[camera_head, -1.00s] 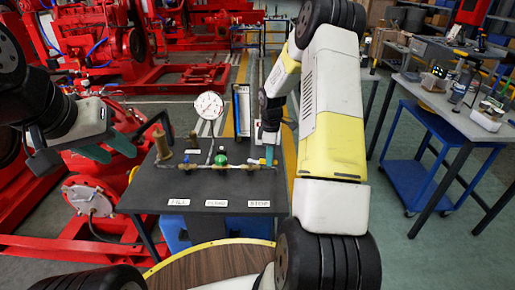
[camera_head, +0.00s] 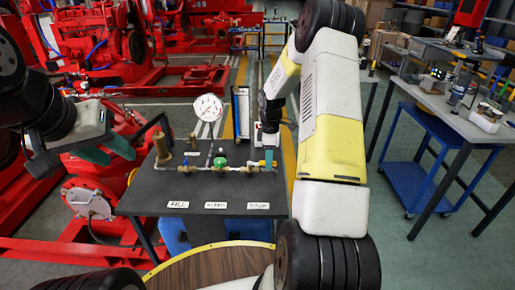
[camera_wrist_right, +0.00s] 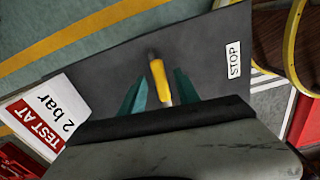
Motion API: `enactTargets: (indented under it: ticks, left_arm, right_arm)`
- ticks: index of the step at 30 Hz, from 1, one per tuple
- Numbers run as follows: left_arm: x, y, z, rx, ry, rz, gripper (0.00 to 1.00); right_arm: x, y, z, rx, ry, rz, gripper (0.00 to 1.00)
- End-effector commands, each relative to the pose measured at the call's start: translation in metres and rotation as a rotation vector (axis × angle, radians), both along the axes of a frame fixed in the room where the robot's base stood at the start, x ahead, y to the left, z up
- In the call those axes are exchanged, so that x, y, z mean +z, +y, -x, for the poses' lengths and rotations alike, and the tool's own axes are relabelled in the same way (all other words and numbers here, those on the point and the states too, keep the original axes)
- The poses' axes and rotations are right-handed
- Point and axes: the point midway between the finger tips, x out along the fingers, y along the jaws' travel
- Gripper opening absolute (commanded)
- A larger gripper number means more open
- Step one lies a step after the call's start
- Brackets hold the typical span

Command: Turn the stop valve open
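The stop valve's yellow handle (camera_wrist_right: 160,80) shows in the right wrist view, above the dark bench top (camera_wrist_right: 205,45). In the head view it is a small yellow spot (camera_head: 258,163) at the right end of the brass pipe (camera_head: 225,168). My right gripper (camera_wrist_right: 161,92) is open, one teal finger on each side of the handle, with visible gaps. In the head view my right gripper (camera_head: 269,155) points down at that pipe end. A STOP label (camera_head: 258,206) lies in front; it also shows in the wrist view (camera_wrist_right: 234,58). My left gripper (camera_head: 108,152) is open and empty, left of the bench.
A round white gauge (camera_head: 208,107), a green knob (camera_head: 220,161) and brass fittings (camera_head: 162,147) stand left of the stop valve. FILL (camera_head: 178,204) and another label (camera_head: 215,205) lie on the bench. A "TEST AT 2 bar" sign (camera_wrist_right: 48,112) is close to my right gripper.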

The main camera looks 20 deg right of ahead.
Motion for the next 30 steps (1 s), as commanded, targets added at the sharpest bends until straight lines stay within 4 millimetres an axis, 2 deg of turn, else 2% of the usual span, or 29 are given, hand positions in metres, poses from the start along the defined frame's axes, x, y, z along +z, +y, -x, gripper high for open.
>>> enactTargets:
  ticks: [5,12,18,30]
  left_arm:
    - [0.0,0.0,0.0,0.0,0.0,0.0,0.36]
    - [0.0,0.0,0.0,0.0,0.0,0.0,0.36]
    - [0.0,0.0,0.0,0.0,0.0,0.0,0.36]
    - [0.0,0.0,0.0,0.0,0.0,0.0,0.36]
  right_arm:
    - [0.009,0.0,-0.001,0.0,-0.002,0.0,0.38]
    - [0.049,-0.001,-0.001,-0.001,-0.003,0.001,0.38]
    - [0.073,0.0,-0.001,0.0,-0.002,0.001,0.38]
    - [0.079,0.0,0.0,-0.001,-0.001,0.0,0.38]
